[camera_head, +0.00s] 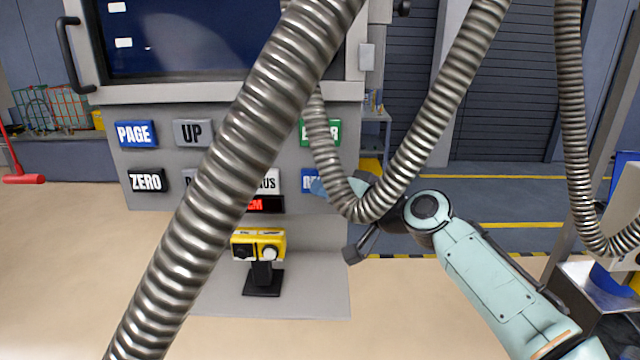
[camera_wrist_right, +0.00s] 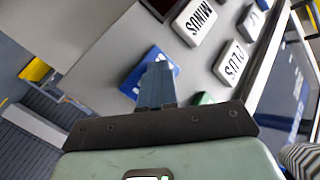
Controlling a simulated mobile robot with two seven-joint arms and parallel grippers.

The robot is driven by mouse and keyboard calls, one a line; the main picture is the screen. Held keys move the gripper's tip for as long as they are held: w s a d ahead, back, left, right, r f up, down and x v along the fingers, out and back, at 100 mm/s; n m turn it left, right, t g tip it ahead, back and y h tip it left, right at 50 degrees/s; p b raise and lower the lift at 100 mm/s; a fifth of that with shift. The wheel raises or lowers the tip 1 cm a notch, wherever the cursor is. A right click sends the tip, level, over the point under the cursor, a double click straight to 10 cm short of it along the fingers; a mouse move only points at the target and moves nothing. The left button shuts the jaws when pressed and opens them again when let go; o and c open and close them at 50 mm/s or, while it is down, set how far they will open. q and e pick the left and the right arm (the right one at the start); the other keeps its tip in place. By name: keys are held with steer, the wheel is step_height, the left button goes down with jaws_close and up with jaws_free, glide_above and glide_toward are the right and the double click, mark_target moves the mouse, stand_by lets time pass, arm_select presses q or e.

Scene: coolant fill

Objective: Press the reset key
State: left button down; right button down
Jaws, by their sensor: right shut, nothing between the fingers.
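A grey control panel (camera_head: 345,165) carries rows of labelled keys. A blue key (camera_head: 307,180) sits at the right end of the lower row, its label mostly covered, so I cannot read whether it is the reset key. In the right wrist view the same blue key (camera_wrist_right: 133,83) lies under my fingers. My right gripper (camera_head: 318,187) is shut and empty, its fingertips at the blue key's face; I cannot tell whether they touch. It also shows in the wrist view (camera_wrist_right: 157,85), covering the key's middle. My left gripper is not in view.
Ribbed metal hoses (camera_head: 235,165) cross in front of the panel and hide some keys. White MINUS (camera_wrist_right: 199,18) and PLUS (camera_wrist_right: 235,62) keys are nearby, with a green key (camera_head: 334,133) above the blue one. A yellow device (camera_head: 258,244) stands below the panel.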

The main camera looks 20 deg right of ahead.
steer(key=shift+s, duration=0.1)
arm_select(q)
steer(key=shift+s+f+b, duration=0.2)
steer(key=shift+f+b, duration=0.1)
arm_select(e)
steer(key=shift+s+a, duration=0.25)
steer(key=shift+s, duration=0.55)
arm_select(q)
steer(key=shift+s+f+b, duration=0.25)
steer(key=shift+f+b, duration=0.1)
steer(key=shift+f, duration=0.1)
arm_select(e)
steer(key=shift+s+a, duration=0.2)
steer(key=shift+s, duration=0.6)
steer(key=shift+s+a, duration=0.25)
steer(key=shift+s, duration=0.5)
steer(key=shift+s+a, duration=0.2)
steer(key=shift+s, duration=0.6)
